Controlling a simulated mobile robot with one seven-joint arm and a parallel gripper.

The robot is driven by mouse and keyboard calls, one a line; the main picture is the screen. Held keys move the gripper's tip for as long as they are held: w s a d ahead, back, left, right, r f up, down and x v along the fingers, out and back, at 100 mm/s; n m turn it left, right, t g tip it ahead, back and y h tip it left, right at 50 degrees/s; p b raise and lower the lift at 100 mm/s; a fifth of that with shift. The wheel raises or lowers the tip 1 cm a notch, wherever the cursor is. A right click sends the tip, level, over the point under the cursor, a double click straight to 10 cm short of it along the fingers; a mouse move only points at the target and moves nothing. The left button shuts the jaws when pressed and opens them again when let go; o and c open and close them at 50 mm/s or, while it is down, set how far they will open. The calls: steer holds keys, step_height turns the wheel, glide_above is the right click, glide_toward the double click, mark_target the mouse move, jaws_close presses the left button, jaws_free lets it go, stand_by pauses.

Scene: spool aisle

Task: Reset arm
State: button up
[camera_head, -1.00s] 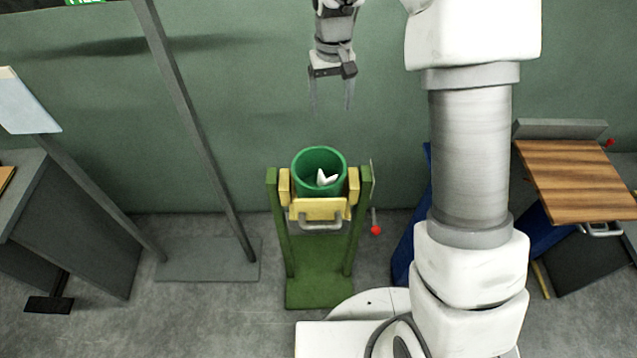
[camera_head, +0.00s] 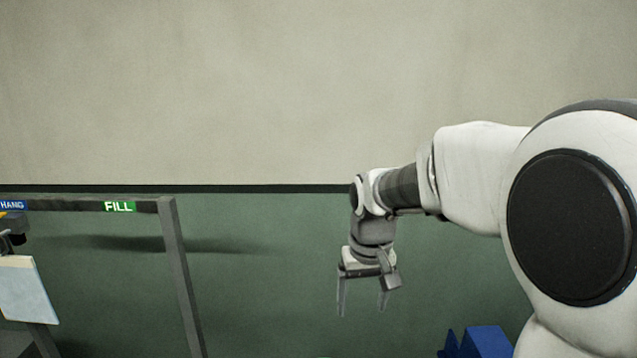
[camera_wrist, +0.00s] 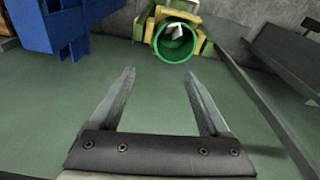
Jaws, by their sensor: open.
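In the wrist view the two fingers of my gripper (camera_wrist: 160,100) stand apart. Beyond the fingertips is a green bucket (camera_wrist: 161,46) with something white inside, held in a stand with yellow parts. The bucket is out of the head view now.
A grey frame (camera_head: 178,270) with a FILL sign (camera_head: 119,207) and a HANG sign stands at the left. A pale board (camera_head: 27,290) is below it. A blue object (camera_head: 485,343) shows at the lower right, and also in the wrist view (camera_wrist: 68,28).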

steer(key=s+d+r+t, duration=0.2)
steer(key=s+d+r, duration=0.1)
steer(key=s, duration=0.7)
steer(key=s+d+r+m+t, duration=0.1)
steer(key=s+d+r+t, duration=0.1)
steer(key=s, duration=0.9)
steer(key=shift+d+r+m, duration=0.3)
steer(key=shift+d+r, duration=0.15)
steer(key=shift+d, duration=0.05)
